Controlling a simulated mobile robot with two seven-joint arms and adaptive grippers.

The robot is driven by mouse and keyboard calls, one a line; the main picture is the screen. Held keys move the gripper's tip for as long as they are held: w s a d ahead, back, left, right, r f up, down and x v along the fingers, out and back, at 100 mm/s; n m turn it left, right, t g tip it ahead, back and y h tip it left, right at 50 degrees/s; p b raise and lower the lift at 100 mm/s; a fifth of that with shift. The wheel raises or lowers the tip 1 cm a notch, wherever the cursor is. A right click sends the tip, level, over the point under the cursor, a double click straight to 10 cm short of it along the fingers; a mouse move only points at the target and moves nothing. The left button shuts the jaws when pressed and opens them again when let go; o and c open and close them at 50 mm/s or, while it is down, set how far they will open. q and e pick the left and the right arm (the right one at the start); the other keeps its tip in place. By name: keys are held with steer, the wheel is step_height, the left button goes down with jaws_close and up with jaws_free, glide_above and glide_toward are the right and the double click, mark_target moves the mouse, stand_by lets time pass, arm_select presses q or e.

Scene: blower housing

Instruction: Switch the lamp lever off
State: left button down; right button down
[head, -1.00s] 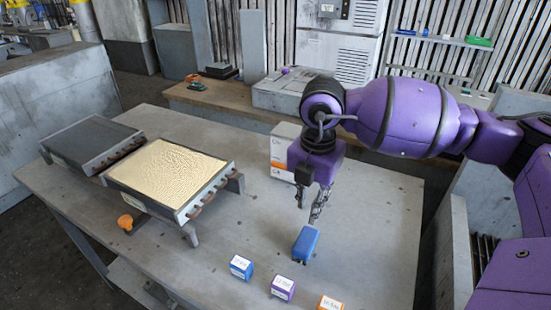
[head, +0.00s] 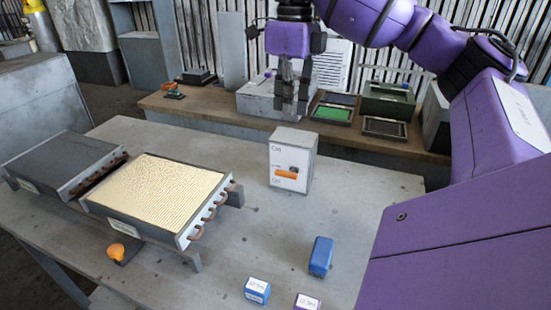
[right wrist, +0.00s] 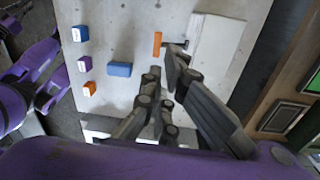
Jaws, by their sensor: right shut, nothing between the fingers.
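A white box (head: 284,150) stands upright on the grey table, with printed words on its front face. An orange lever handle (head: 287,174) sits low on that face, below a dark patch. In the right wrist view the orange handle (right wrist: 157,45) stands out from the left side of the white box (right wrist: 215,45). My right gripper (head: 291,112) points down, above and behind the white box in the head picture. It is shut and empty. Its fingers (right wrist: 162,75) show below the handle in the right wrist view; contact cannot be told. My left gripper is not in view.
A blue block (head: 321,256) and small labelled boxes (head: 257,290) lie at the front. A tray with a pale textured top (head: 160,192) and a dark one (head: 60,160) fill the left, near an orange knob (head: 117,251). A bench (head: 220,112) with trays stands behind.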

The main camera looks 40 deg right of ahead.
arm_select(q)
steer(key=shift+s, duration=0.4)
arm_select(e)
steer(key=shift+s+d+n, duration=0.1)
steer(key=shift+s+n, duration=0.15)
steer(key=shift+n, duration=0.35)
